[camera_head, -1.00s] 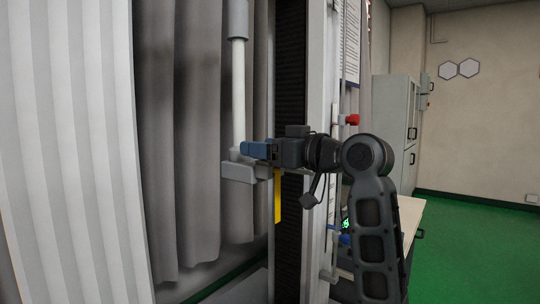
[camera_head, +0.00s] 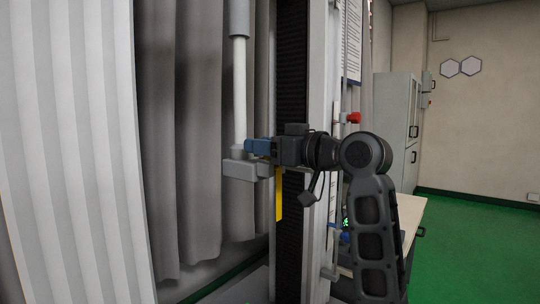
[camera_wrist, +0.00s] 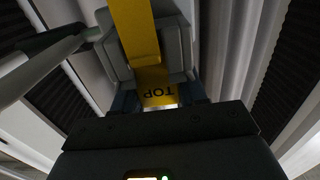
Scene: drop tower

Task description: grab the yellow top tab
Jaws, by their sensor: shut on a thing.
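The yellow top tab (camera_wrist: 158,88), printed with "TOP" (upside down in the wrist view), lies between the two blue fingers of my gripper (camera_wrist: 159,99). My gripper is shut on it. In the head view my gripper (camera_head: 252,147) reaches left to a grey block at the foot of a white rod. A long yellow strip (camera_head: 279,197) hangs below the gripper there. In the wrist view a wider yellow strip runs up from the tab over a grey bracket (camera_wrist: 184,45). The fingers hide part of the tab in the head view.
The white rod (camera_head: 240,95) stands upright just left of the gripper, with the grey block (camera_head: 240,169) at its foot. A dark ribbed column (camera_head: 292,80) rises behind the gripper. Grey curtains hang behind. A light table (camera_head: 412,215) and open green floor are at the right.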

